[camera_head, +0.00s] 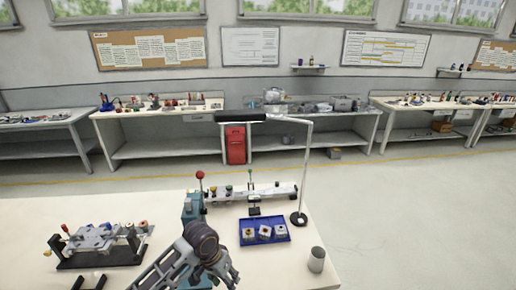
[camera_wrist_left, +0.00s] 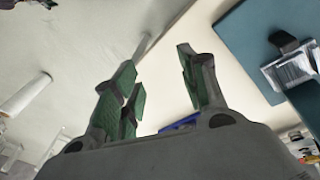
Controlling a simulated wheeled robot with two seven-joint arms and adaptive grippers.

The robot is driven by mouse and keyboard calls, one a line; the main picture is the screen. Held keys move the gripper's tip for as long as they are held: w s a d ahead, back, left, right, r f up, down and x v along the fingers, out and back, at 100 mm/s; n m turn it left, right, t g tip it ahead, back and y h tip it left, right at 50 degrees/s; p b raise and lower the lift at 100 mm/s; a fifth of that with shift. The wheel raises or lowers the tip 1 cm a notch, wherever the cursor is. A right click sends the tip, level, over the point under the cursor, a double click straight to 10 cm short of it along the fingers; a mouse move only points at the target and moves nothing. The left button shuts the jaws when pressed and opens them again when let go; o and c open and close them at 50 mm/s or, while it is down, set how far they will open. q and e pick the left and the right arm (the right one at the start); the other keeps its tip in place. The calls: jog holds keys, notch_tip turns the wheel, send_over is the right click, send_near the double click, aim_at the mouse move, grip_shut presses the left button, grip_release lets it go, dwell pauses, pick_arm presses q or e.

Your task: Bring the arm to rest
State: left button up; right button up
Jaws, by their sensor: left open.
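My left arm comes in from the bottom of the head view, and its gripper (camera_head: 228,272) is over the front part of the cream table (camera_head: 185,240). It is in front of the blue tray (camera_head: 285,238) and apart from it. In the left wrist view the gripper (camera_wrist_left: 157,60) shows two green-padded fingers spread apart with nothing between them. A bit of blue (camera_wrist_left: 180,125) shows behind the fingers. My right gripper is in neither view.
Several small pale parts sit in the blue tray. A teal block (camera_head: 193,206) stands close behind my arm. A lamp stand (camera_head: 303,180), a grey cup (camera_head: 317,260) and a metal fixture (camera_head: 100,243) are also on the table. The table's right front is mostly clear.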

pick_arm(q)
jog(key=s+a+n+t+y, duration=0.2)
jog(key=s+a+n+t, duration=0.1)
jog(key=s+a, duration=1.05)
jog(key=s+d+f+g, duration=0.1)
jog(key=s+f, duration=0.1)
jog(key=f, duration=1.5)
jog(key=s+d+f+g, duration=0.1)
jog(key=s+f, duration=0.2)
jog(key=f, duration=1.4)
jog(key=s+a+f, duration=0.2)
jog(key=s+f, duration=0.8)
jog(key=s+a+f, duration=0.2)
jog(key=s+f, duration=0.7)
jog(key=s, duration=0.2)
jog(key=shift+s+a+f+g, duration=0.25)
jog(key=shift+s+f+g, duration=0.05)
jog(key=shift+f+g, duration=0.1)
dwell(0.3)
